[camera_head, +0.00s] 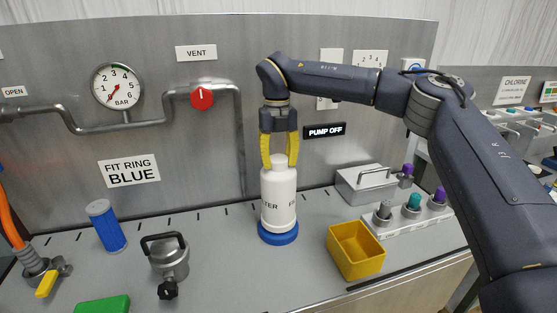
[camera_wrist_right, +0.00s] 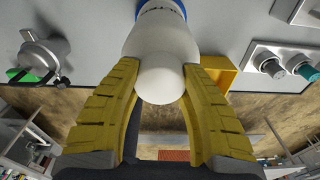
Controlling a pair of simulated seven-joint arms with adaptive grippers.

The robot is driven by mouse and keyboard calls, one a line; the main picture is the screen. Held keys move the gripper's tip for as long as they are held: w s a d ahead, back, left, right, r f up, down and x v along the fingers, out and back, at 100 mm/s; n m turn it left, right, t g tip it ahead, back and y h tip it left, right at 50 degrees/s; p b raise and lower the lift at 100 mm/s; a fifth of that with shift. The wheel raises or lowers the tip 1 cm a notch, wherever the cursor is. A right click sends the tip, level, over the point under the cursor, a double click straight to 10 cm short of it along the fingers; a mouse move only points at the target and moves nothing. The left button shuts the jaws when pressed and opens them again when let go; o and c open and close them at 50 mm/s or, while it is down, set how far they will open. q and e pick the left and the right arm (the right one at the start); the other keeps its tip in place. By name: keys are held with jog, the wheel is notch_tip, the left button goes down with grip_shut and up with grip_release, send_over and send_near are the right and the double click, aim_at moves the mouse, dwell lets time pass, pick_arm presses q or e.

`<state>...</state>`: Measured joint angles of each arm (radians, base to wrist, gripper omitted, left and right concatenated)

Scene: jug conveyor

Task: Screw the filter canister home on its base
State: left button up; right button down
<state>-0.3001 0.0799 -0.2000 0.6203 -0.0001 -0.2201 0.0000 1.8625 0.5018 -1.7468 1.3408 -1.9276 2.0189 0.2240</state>
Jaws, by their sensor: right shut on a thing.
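The white filter canister (camera_head: 279,200) stands upright on its blue base (camera_head: 278,234) near the middle of the bench. Lettering shows on its side. My right gripper (camera_head: 279,160) comes down from above, and its yellow fingers are shut on the narrow top knob of the canister. In the right wrist view the knob of the canister (camera_wrist_right: 162,78) sits between the two yellow fingers (camera_wrist_right: 160,85). I cannot tell whether there is a gap between canister and base. My left gripper is not in view.
A blue cylinder (camera_head: 107,226) and a metal lidded vessel (camera_head: 170,259) stand to the left. A yellow bin (camera_head: 356,250) and a rack (camera_head: 405,217) with several coloured knobs stand to the right. The wall behind carries a gauge (camera_head: 117,85), a red vent valve (camera_head: 202,96) and a "FIT RING BLUE" sign (camera_head: 129,170).

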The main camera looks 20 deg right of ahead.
jog(key=shift+f, duration=0.55)
dwell(1.6)
jog(key=c, duration=1.5)
grip_release()
grip_shut()
